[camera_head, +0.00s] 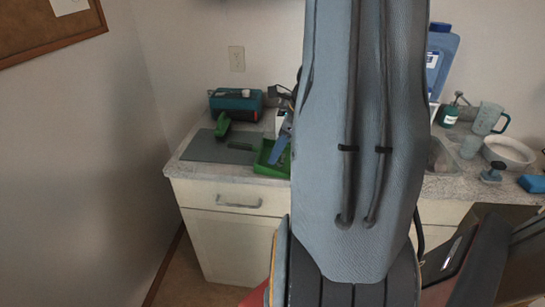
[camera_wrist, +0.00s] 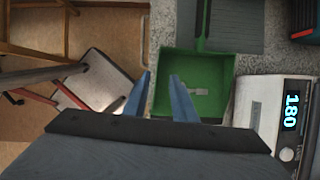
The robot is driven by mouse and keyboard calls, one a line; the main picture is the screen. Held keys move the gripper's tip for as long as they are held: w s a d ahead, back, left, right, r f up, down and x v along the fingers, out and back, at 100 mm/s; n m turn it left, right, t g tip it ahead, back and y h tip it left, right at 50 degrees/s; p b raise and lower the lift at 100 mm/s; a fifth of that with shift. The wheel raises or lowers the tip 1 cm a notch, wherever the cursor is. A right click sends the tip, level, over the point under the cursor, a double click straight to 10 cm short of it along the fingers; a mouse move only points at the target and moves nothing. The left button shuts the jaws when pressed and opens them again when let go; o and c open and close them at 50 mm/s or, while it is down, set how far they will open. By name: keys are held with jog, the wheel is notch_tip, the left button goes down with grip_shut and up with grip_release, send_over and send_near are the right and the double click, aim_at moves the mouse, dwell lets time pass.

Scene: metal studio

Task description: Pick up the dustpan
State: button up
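A green dustpan (camera_head: 265,166) lies on the counter in the head view, near the front edge, partly hidden by my arm. In the wrist view the dustpan (camera_wrist: 217,72) has its square tray below my fingers and its handle running up over a grey mat. A small pale piece (camera_wrist: 195,91) shows in the tray. The fingers overlap the tray's left side in that view. In the head view my gripper (camera_head: 281,145) shows only in part beside the dustpan.
A device with a lit display (camera_wrist: 290,112) stands right of the tray. A mug (camera_head: 489,118) and bowl (camera_head: 510,152) stand far right.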

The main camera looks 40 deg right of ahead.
aim_at(268, 165)
jog(key=shift+a+p+x, duration=0.15)
jog(key=shift+p+x, duration=0.15)
jog(key=shift+x, duration=1.25)
jog(key=shift+a+p+x, duration=0.1)
jog(key=shift+p+x, duration=0.2)
jog(key=shift+x, duration=1.25)
jog(key=shift+s, duration=0.1)
jog(key=shift+r, duration=0.1)
grip_shut()
